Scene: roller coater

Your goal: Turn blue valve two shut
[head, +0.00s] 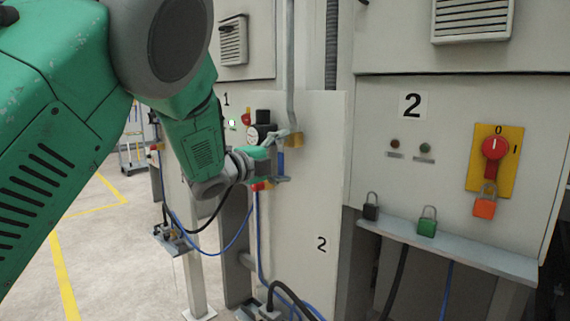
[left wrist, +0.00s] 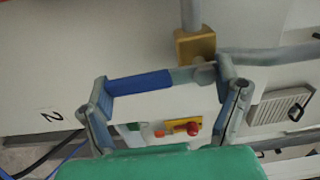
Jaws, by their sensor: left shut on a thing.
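The blue valve handle (head: 281,162) hangs down from a yellow valve body (head: 295,139), below a vertical grey pipe. Next to it is a panel marked 2. My left gripper (head: 283,179) is at this handle, its fingers shut around it. In the left wrist view the blue handle (left wrist: 140,82) spans the space between the fingers of my left gripper (left wrist: 165,78), and the yellow valve body (left wrist: 195,46) is just above its grey end. The handle lies roughly in line with the grey pipe (left wrist: 270,56). My right gripper is not in view.
Right of the valve, cabinet 2 has a red rotary switch (head: 494,149) on a yellow plate. Orange, green (head: 428,222) and black padlocks are below. A round gauge (head: 258,134) is just left of the valve. Cables hang below, and free floor (head: 110,250) lies left.

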